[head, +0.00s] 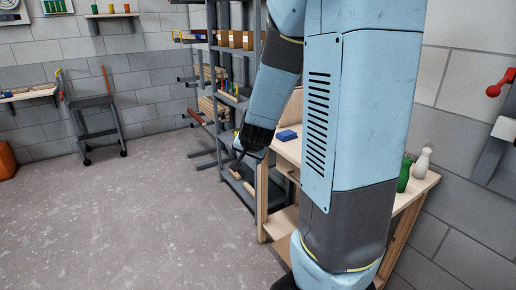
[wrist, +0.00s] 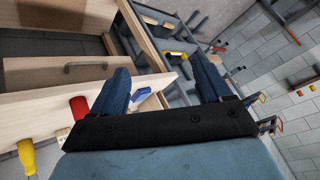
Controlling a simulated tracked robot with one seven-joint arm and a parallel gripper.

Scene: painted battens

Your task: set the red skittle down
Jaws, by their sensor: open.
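My gripper (head: 238,155) is at the end of the lowered arm, by the left end of the wooden bench. In the wrist view its two blue-grey fingers (wrist: 162,75) stand wide apart with nothing held between them. A red rounded thing (wrist: 79,107) shows just left of the fingers in the wrist view, its lower part hidden; I cannot tell whether it is the red skittle or a tool handle. No red skittle can be made out in the head view, where my arm hides the middle of the bench.
A green skittle (head: 404,175) and a white skittle (head: 422,162) stand on the bench (head: 420,185) at right. A blue block (head: 287,135) lies at its far end. A yellow handle (wrist: 27,156) is at lower left. Grey shelving (head: 215,80) stands behind; the left floor is clear.

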